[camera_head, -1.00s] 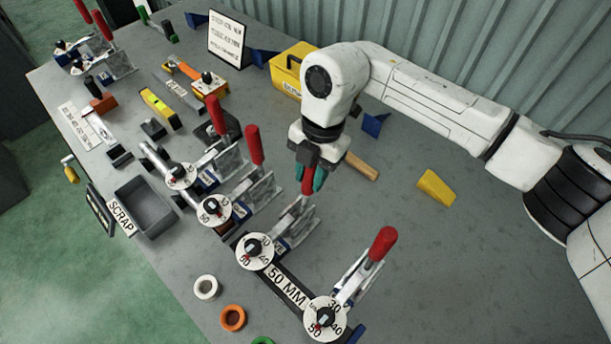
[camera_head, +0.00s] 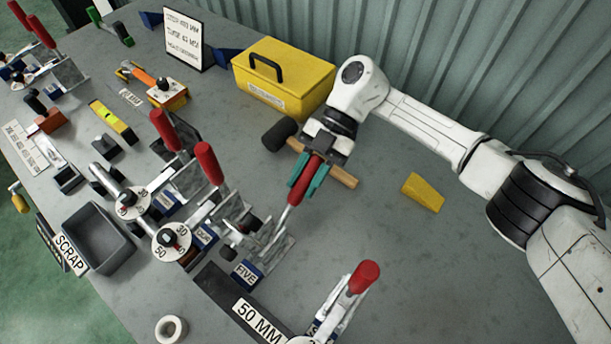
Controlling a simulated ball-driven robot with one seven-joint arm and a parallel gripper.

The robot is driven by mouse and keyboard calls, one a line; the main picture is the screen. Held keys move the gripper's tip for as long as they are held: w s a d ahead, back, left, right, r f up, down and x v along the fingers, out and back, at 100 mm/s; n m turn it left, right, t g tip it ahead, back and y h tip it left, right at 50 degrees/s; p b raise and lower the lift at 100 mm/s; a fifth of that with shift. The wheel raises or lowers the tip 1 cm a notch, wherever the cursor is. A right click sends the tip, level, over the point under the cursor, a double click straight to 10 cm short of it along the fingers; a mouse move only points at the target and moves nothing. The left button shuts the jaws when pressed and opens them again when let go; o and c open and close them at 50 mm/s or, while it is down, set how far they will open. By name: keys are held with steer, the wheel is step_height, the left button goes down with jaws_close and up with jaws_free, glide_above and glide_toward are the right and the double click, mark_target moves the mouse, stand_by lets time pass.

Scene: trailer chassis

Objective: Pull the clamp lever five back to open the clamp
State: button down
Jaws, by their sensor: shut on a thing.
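Clamp five, marked by its blue FIVE label (camera_head: 246,273), stands on the grey bench in the middle of the camera_head view. Its lever has a red grip (camera_head: 307,173) and leans back toward the corrugated wall, low and far from upright. My gripper (camera_head: 306,182) has its teal fingers around this red grip and is shut on it. The fingers hide part of the grip. The clamp's arm is raised, and no round dial sits beneath it in this view.
Two clamps with upright red levers (camera_head: 208,163) stand to the left. Another red-handled clamp (camera_head: 363,278) is at the lower right. A mallet (camera_head: 279,135) lies just behind my gripper, near a yellow toolbox (camera_head: 284,76). A yellow wedge (camera_head: 423,192) lies right, with bare bench around it.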

steer(key=shift+w+d+f, duration=0.1)
steer(key=shift+w+f, duration=0.05)
stand_by(0.4)
steer(key=c, duration=0.8)
jaws_free()
steer(key=shift+b+v, duration=1.7)
steer(key=shift+v, duration=3.7)
steer(key=shift+w+d+f, duration=0.1)
steer(key=shift+d+f, duration=0.05)
